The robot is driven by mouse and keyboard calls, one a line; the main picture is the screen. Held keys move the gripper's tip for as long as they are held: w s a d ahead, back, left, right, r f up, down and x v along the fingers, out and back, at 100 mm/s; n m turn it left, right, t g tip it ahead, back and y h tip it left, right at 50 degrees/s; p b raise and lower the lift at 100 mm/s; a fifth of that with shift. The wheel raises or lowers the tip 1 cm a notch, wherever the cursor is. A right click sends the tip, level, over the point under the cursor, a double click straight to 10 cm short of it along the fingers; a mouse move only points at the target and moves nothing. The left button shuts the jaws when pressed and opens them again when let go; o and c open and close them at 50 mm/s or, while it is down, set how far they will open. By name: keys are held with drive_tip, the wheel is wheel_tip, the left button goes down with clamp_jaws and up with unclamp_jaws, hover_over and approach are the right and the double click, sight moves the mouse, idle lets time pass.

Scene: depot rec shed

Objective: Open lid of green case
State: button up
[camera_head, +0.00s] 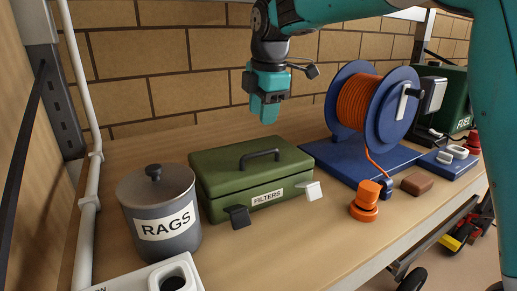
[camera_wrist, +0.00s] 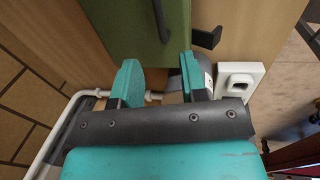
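The green case (camera_head: 252,179), labelled FILTERS, stands on the bench with its lid (camera_head: 230,160) down. A dark handle (camera_head: 260,155) is on top of the lid. A black latch tab (camera_head: 237,216) and a white latch tab (camera_head: 312,190) stick out from its front. My gripper (camera_head: 265,112) hangs above and behind the case, touching nothing. In the wrist view my gripper (camera_wrist: 158,78) has its two teal fingers apart and empty. The case lid (camera_wrist: 125,25), handle (camera_wrist: 160,18) and black tab (camera_wrist: 207,38) show beyond them.
A grey RAGS canister (camera_head: 163,220) stands close left of the case. A blue reel with orange hose (camera_head: 358,105), an orange knob (camera_head: 366,200) and a brown block (camera_head: 417,184) are to the right. A white switch box (camera_head: 150,278) is in front. The brick wall (camera_head: 190,70) is behind.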

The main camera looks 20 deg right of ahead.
sight(259, 153)
drive_tip(key=f, duration=0.3)
drive_tip(key=w+f, duration=0.1)
drive_tip(key=f, duration=0.3)
drive_tip(key=w+f, duration=0.1)
drive_tip(key=f, duration=0.2)
drive_tip(key=shift+a+f, duration=0.15)
clamp_jaws()
